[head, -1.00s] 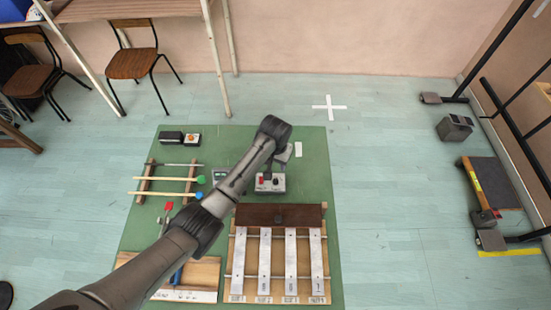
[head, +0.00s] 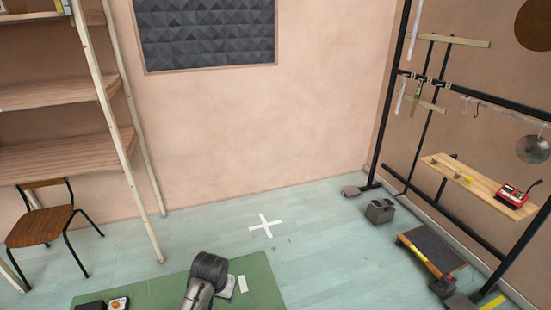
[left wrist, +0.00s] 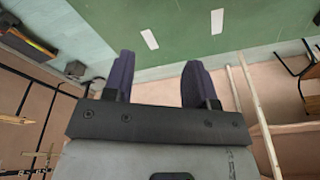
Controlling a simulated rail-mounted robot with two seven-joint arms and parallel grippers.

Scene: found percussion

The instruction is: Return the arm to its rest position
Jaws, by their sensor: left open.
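My left arm rises from the bottom of the head view, its wrist end over the far edge of the green mat (head: 160,291). The fingers of the left gripper are hidden there. In the left wrist view my left gripper (left wrist: 157,80) shows two dark fingers spread apart with nothing between them. The green mat (left wrist: 180,25) lies beyond the fingertips, with white marks (left wrist: 149,39) on it and beside it. My right gripper is not in view.
A chair (head: 42,226) and a wooden shelf unit (head: 60,155) stand at the left. A black rack (head: 395,90) with a wooden shelf (head: 470,180) stands at the right. A dark step (head: 433,250) is on the floor below it. Floor around the white cross (head: 265,225) is clear.

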